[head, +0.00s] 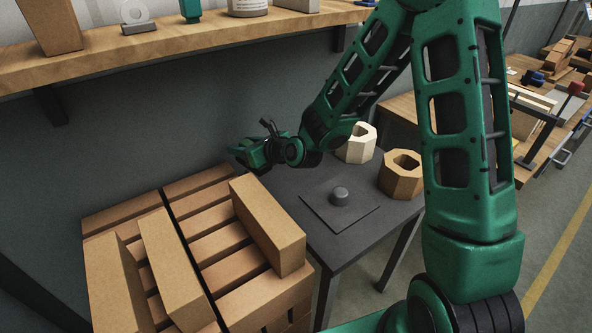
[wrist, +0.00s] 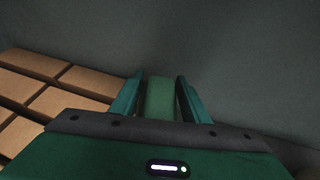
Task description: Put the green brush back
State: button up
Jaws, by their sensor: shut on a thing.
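My gripper (head: 243,153) is over the far end of the brick stack, close to the dark wall. In the wrist view my gripper (wrist: 160,95) is shut on a smooth green piece, the green brush (wrist: 160,99), which stands between the two green fingers. Only its plain green part shows; no bristles can be made out. In the head view the held brush cannot be told apart from the green fingers. A separate small green object (head: 190,10) stands on the wooden shelf, cut off by the top edge.
The wooden shelf (head: 150,52) runs above, with a box (head: 50,25), a grey-white ringed item (head: 137,22) and a tin (head: 247,7). Brick stacks (head: 215,245) fill the lower left. A dark table (head: 300,190) holds a knobbed plate (head: 340,205) and two hollow blocks (head: 402,175) (head: 357,143).

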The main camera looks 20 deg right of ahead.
jog(key=w+d+f+h, duration=0.1)
jog(key=w+d+f, duration=0.1)
jog(key=d, duration=0.3)
jog(key=w+d+f+m, duration=0.1)
jog(key=w+d+f, duration=0.2)
jog(key=d, duration=0.2)
jog(key=w+d+f+m+t+h, duration=0.1)
jog(key=w+d+f, duration=0.1)
jog(key=d, duration=0.3)
jog(key=shift+w+d+f+h, duration=0.3)
jog(key=shift+w+d, duration=0.1)
jog(key=shift+w, duration=0.45)
jog(key=shift+f, duration=2.05)
jog(key=o, duration=1.2)
jog(key=shift+c, duration=0.2)
